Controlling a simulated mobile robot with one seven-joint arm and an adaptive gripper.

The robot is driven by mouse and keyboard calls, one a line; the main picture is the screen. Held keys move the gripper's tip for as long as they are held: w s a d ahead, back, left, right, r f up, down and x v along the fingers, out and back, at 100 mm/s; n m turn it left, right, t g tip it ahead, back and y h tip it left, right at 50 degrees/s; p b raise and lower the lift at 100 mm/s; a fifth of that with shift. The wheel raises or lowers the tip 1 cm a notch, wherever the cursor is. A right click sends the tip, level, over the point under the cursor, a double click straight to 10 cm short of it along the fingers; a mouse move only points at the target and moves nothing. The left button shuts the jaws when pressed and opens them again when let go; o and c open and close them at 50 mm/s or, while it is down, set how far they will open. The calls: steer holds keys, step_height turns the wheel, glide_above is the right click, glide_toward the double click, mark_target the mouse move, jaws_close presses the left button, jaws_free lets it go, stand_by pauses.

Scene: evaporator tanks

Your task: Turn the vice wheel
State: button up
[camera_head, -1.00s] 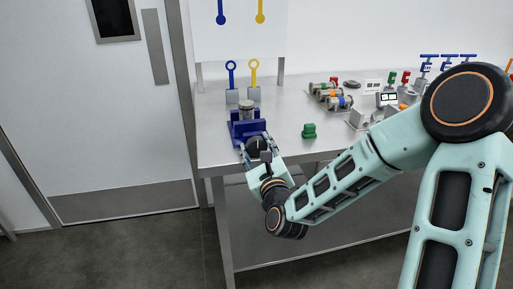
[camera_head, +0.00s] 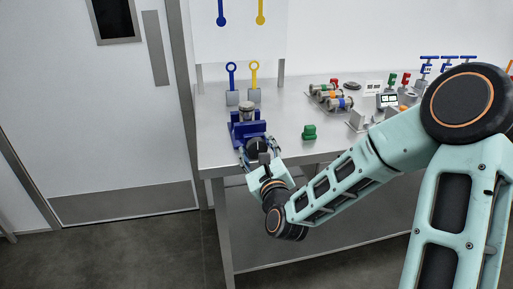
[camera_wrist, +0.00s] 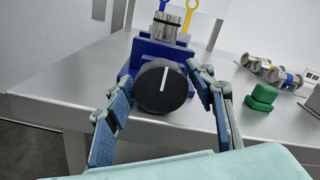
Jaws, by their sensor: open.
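The blue vice (camera_head: 247,132) stands at the front left corner of the steel table and holds a metal cylinder (camera_head: 246,108) upright. Its round dark wheel (camera_wrist: 163,86) faces me in the wrist view, with a white line on it tilted slightly right of upright. In the head view the wheel (camera_head: 257,146) is partly hidden by my wrist. My gripper (camera_wrist: 160,103) is open, one finger on each side of the wheel. The right finger is close to the rim and the left is farther off; I cannot tell whether either touches it.
A green block (camera_head: 309,132) sits on the table (camera_head: 285,140) to the right of the vice. A blue and a yellow ring-topped tool (camera_head: 253,74) stand behind it. Several pipe fittings (camera_head: 331,97) lie farther right. The floor left of the table is clear.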

mark_target(257, 139)
steer(key=shift+r, duration=0.15)
steer(key=shift+r, duration=4.9)
